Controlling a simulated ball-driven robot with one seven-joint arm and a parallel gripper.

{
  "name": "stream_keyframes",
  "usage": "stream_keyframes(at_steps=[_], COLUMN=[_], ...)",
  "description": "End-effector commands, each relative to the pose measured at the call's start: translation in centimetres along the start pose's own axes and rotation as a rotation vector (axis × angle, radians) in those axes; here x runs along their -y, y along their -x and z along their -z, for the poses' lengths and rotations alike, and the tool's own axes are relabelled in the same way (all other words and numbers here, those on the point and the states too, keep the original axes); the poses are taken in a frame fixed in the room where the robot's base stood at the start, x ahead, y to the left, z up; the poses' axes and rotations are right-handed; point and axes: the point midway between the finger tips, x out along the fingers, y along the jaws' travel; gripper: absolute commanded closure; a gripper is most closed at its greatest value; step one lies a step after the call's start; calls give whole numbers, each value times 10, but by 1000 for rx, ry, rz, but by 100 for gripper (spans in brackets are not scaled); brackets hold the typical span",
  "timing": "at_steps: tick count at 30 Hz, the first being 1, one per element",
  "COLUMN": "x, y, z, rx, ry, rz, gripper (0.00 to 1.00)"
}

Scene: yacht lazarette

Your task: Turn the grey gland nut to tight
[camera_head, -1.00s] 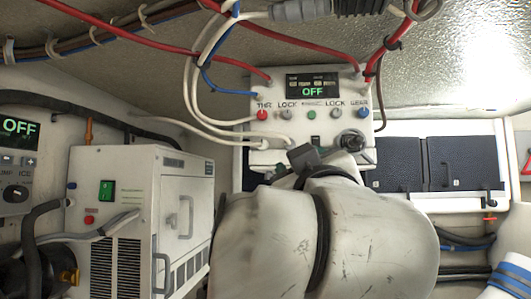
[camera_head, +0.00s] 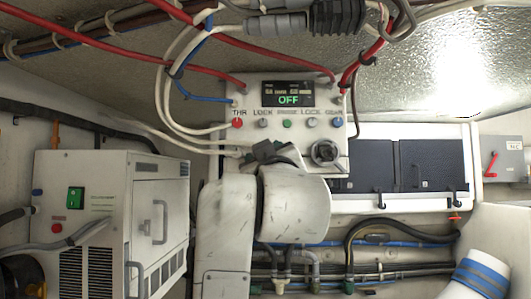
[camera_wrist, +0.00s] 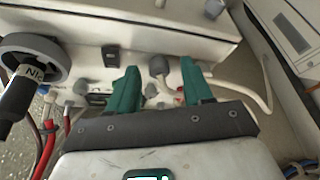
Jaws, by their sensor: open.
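The grey gland nut (camera_wrist: 158,66) shows in the wrist view as a small grey cylinder on the face of a white box, with a white cable beside it. My gripper (camera_wrist: 160,68) has two teal fingers, one on each side of the nut and apart from it; whether the tips reach its depth is unclear. In the head view my gripper (camera_head: 266,151) is in front of the lower left of the white control box (camera_head: 290,98), and the nut is hidden behind it. The nut's tightness cannot be read.
White cables (camera_head: 190,130) curve into the box's left side. A white cabinet unit (camera_head: 105,215) stands at left, and black panels (camera_head: 430,165) are at right.

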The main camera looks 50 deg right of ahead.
Motion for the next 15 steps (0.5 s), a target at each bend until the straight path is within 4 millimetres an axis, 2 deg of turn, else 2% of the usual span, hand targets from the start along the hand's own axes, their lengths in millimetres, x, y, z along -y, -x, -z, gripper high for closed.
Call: stream_keyframes(at_steps=[6, 15], x=[0, 0], y=[0, 0], z=[0, 0], rx=[0, -1], ry=[0, 0], rz=[0, 0], gripper=[51, 79])
